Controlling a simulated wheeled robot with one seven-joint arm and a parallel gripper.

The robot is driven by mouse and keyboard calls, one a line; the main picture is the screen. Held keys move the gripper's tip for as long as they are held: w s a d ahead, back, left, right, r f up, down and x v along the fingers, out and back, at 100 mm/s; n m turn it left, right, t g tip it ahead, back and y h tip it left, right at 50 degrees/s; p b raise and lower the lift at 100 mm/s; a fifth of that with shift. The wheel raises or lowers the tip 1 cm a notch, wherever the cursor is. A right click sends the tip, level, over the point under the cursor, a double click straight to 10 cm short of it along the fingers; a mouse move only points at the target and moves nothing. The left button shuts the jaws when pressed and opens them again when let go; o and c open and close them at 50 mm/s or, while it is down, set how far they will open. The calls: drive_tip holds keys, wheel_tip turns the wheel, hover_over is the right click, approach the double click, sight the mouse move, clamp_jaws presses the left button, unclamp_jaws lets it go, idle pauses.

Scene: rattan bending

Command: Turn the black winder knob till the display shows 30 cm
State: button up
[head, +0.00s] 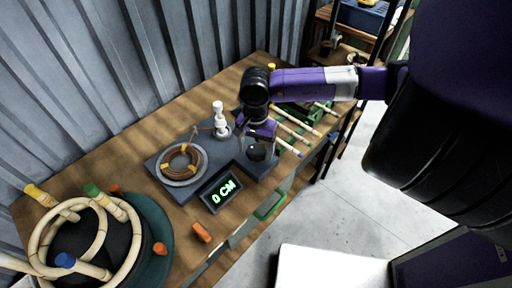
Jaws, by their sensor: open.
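The winder is a dark grey base (172,188) on the bench with a coil of brown rattan (180,161) on its round plate. Its display (222,189) reads 0 CM in green. A white post (220,117) stands behind, with a strand running from it toward the coil. My gripper (259,146) points down over the right end of the base, open. A dark rounded shape between and below the fingers looks like the black knob, largely covered by the gripper. I cannot tell whether the fingers touch it.
A bent rattan hoop frame (85,225) with coloured clamps stands on a green round stand (153,232) at the lower left. Orange pegs (201,233) lie nearby. Pale rattan sticks (305,125) lie right of my gripper. A corrugated wall (130,70) closes the back.

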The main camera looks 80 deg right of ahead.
drive_tip(key=shift+f, duration=0.15)
drive_tip(key=shift+c, duration=0.2)
drive_tip(key=c, duration=1.3)
